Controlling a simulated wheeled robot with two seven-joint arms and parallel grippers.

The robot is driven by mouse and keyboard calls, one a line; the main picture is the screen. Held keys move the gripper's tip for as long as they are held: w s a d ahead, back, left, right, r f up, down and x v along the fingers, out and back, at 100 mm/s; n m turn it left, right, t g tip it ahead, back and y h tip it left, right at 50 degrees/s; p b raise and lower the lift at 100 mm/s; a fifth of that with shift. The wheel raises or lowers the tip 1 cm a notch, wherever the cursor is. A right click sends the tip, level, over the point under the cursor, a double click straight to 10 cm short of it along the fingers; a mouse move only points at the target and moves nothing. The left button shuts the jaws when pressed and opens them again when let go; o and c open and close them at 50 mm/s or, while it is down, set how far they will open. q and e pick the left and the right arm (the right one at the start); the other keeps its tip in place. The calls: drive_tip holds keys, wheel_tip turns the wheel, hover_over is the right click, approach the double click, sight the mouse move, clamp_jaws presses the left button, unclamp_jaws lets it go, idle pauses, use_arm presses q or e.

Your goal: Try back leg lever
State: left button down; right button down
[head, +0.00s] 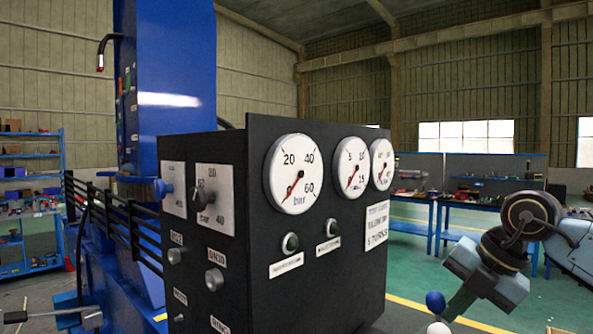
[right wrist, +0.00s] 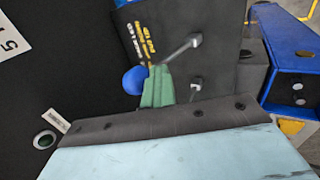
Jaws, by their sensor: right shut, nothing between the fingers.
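The black control box (head: 320,270) stands in the middle of the head view. Past its right edge show a blue lever knob (head: 435,301) and a white knob (head: 438,328) below it. My right gripper (head: 455,306) comes in from the right, its tip beside the blue knob. In the right wrist view its green fingertips (right wrist: 157,88) are together and empty, right against or very near the blue knob (right wrist: 135,80); I cannot tell if they touch. One metal lever rod (right wrist: 180,48) runs toward this knob. A second rod (right wrist: 195,88) goes down behind the gripper, its end hidden.
Three dials, the nearest a large gauge (head: 294,174), sit on the box. A blue column (head: 168,75) rises behind it. Black rails (head: 110,215) run at the left. Blue workbenches (head: 485,203) stand far back. A blue steel beam (right wrist: 292,60) lies right of the levers.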

drive_tip(key=shift+w+a+r, duration=0.25)
drive_tip(key=shift+w+a, duration=0.15)
drive_tip(key=shift+a, duration=0.15)
drive_tip(key=shift+w+a+r+p, duration=0.15)
drive_tip(key=shift+p, duration=0.15)
idle(0.7)
drive_tip(key=s+d+b, duration=0.2)
drive_tip(key=s+d, duration=0.2)
drive_tip(key=d, duration=0.1)
wheel_tip(320, 180, up, 9)
drive_tip(key=p, duration=0.8)
drive_tip(key=shift+s+d+r, duration=0.15)
drive_tip(key=shift+d+r, duration=0.05)
drive_tip(key=shift+d, duration=0.05)
